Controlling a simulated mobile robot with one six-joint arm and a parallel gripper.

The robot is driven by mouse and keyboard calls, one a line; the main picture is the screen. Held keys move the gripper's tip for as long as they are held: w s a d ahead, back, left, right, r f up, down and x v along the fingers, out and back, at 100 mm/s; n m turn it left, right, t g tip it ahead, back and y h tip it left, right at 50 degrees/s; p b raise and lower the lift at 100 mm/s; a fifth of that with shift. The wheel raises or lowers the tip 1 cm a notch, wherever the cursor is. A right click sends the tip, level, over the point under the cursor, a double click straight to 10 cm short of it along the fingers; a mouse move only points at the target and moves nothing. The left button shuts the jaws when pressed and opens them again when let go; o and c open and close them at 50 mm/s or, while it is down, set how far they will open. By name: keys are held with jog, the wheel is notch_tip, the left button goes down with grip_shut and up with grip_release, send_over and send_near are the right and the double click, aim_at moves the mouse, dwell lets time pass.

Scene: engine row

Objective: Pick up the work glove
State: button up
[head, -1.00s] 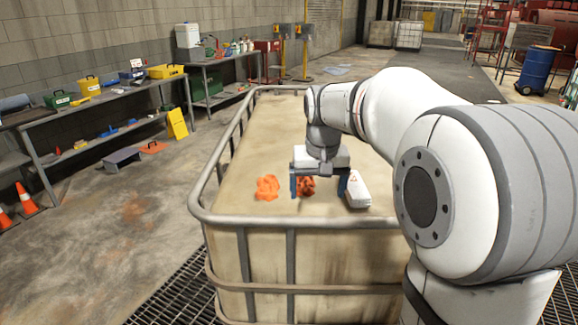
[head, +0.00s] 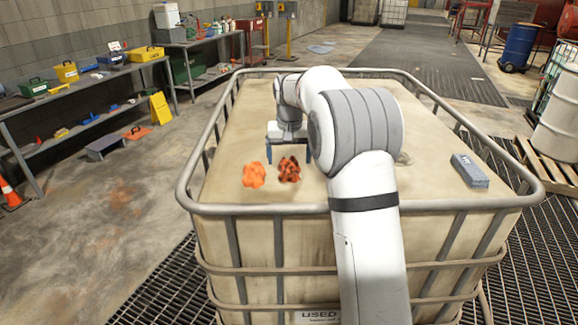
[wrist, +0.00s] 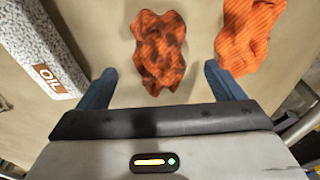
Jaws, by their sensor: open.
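I cannot make out a clear work glove. Two crumpled orange cloth-like pieces lie on the tank top: a plain one (head: 253,175) and a dark-stained one (head: 289,169). In the wrist view the stained piece (wrist: 160,50) lies ahead between my fingers, and the plain piece (wrist: 250,35) lies right of them. My gripper (head: 288,153) is open and empty, just beyond the stained piece in the head view; it also shows in the wrist view (wrist: 158,74).
The beige tank top (head: 225,185) is ringed by a grey rail (head: 185,180). A grey-blue box (head: 470,171) lies at the right.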

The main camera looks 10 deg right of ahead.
jog(key=shift+w+f, duration=0.2)
jog(key=shift+f, duration=1.1)
jog(key=shift+c, duration=0.5)
jog(key=c, duration=1)
jog(key=shift+o, duration=0.2)
